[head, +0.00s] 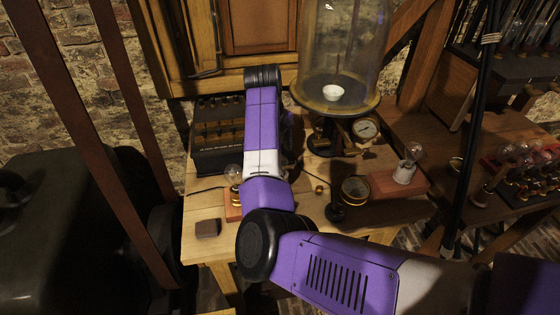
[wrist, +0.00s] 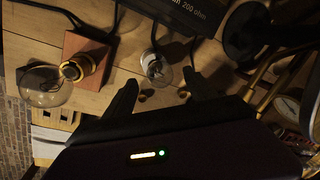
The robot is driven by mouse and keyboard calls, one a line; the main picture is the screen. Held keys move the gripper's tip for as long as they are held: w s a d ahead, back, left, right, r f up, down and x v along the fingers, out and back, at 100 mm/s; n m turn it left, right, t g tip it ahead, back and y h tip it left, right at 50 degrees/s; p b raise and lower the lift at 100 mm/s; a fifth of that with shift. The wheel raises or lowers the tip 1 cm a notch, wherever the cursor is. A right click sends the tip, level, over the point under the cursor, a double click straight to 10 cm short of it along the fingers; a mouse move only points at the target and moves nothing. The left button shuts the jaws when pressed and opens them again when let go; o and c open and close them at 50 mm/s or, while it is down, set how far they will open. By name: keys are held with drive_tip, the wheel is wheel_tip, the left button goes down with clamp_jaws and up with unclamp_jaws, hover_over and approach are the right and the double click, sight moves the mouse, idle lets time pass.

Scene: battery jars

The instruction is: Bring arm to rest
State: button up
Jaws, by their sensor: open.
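My purple and white arm (head: 262,120) reaches over the wooden table (head: 205,248) in the head view; the arm hides my gripper there. In the wrist view my gripper (wrist: 163,82) is open, its two dark fingers spread apart.
A bulb (head: 233,175) on a wooden base stands left of my arm, with a black box (head: 215,125) behind. A dark block (head: 208,228) lies near the front left corner.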

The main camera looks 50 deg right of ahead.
drive_tip(key=shift+a+r, duration=0.15)
drive_tip(key=shift+r, duration=0.6)
drive_tip(key=shift+a+r, duration=0.1)
drive_tip(key=shift+r, duration=0.6)
